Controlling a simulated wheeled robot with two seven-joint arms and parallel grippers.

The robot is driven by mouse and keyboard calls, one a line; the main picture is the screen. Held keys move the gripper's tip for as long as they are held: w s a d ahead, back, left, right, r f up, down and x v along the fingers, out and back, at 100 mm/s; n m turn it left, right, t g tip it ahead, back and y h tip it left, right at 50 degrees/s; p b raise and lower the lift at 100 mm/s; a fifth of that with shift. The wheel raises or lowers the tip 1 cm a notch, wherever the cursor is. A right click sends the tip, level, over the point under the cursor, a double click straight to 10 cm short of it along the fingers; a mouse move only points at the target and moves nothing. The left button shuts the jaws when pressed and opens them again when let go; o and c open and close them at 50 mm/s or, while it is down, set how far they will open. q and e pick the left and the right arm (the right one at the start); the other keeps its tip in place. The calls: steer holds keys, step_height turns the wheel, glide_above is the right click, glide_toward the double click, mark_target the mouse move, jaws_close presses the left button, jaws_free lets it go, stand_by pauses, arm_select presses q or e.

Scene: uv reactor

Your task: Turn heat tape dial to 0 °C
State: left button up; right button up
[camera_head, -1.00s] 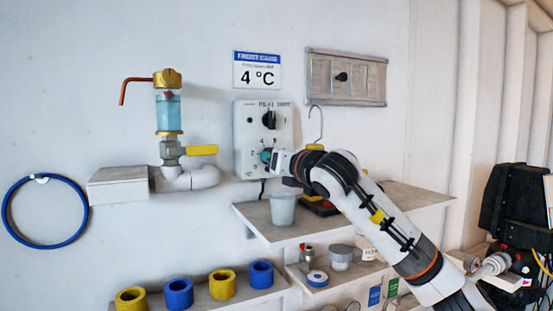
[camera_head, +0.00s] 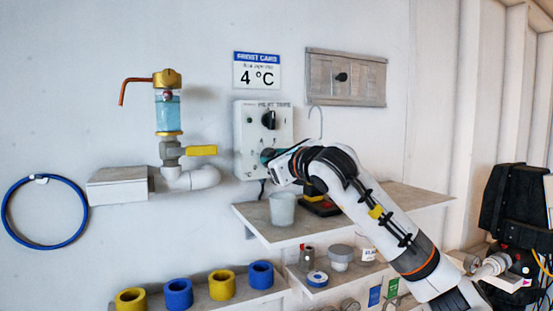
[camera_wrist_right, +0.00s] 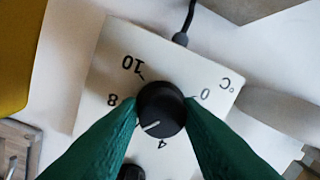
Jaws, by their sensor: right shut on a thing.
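The heat tape box (camera_head: 250,140) is a white panel on the wall with a black upper knob (camera_head: 268,120). The lower black dial (camera_wrist_right: 160,108) shows in the wrist view, where the numbers appear upside down. Its white mark points to the lower left, between 4 and 8; 0 is at the right. My right gripper (camera_wrist_right: 161,112) is shut on the dial, one green finger on each side. My left gripper is not in view.
A card (camera_head: 257,70) reading 4 °C hangs above the box. A shelf (camera_head: 400,200) below holds a white cup (camera_head: 283,208) close under my right gripper. A pipe with a yellow valve handle (camera_head: 202,150) is left of the box. A cable (camera_wrist_right: 188,18) leaves the box.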

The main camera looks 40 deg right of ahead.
steer(key=n+p, duration=0.1)
steer(key=n, duration=0.6)
steer(key=shift+a+n, duration=0.15)
steer(key=shift+n, duration=0.25)
steer(key=n+h+p, duration=0.1)
steer(key=n, duration=0.3)
steer(key=shift+a+f+g, duration=0.1)
steer(key=shift+g, duration=0.2)
steer(key=shift+f+n+h+p, duration=0.1)
steer(key=shift+n+h+p, duration=0.3)
steer(key=shift+n, duration=2.85)
steer(key=shift+f+n+h+p, duration=0.15)
steer(key=shift+n+p, duration=0.55)
steer(key=shift+n, duration=2.6)
steer(key=shift+f+n+h+p, duration=0.1)
steer(key=shift+n+h+p, duration=0.3)
steer(key=shift+n, duration=2.85)
steer(key=shift+r, duration=0.1)
steer(key=o, duration=0.9)
